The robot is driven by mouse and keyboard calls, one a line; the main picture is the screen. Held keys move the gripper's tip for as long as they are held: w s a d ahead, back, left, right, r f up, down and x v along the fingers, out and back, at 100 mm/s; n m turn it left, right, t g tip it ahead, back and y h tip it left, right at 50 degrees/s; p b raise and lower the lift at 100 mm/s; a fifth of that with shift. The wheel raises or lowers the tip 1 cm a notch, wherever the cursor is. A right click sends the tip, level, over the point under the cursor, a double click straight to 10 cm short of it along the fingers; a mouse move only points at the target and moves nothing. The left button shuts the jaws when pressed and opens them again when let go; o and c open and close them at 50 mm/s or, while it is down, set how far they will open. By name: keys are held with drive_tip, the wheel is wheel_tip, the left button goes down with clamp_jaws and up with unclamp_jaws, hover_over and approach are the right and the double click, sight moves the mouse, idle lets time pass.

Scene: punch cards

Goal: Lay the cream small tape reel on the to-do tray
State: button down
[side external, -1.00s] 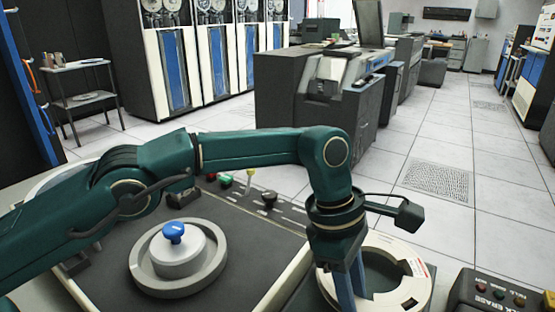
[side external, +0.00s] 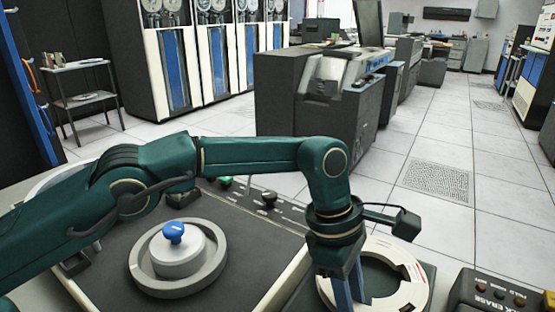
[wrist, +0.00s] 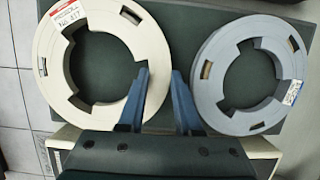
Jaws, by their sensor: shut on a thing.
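The cream tape reel (wrist: 57,75) is a flat open ring with a red-and-white label. It lies at left in the wrist view and also shows at lower right in the side view (side external: 412,290). My gripper (wrist: 161,72) is shut on its rim, one blue finger inside the centre hole and the other outside the ring. In the side view the fingers (side external: 349,285) point down at the reel. I cannot tell whether the reel touches the dark green surface (wrist: 185,30) below. No tray marked to-do can be made out.
A grey-blue reel (wrist: 212,85) lies close at right, just beyond my right finger. A round grey dial with a blue knob (side external: 173,232) stands on the dark panel left of my gripper. A control box marked ERASE (side external: 495,296) sits at lower right.

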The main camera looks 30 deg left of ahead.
drive_tip(key=shift+f, duration=0.6)
idle(0.5)
drive_tip(key=c, duration=0.5)
unclamp_jaws()
drive_tip(key=c, duration=0.4)
drive_tip(key=shift+o, duration=0.2)
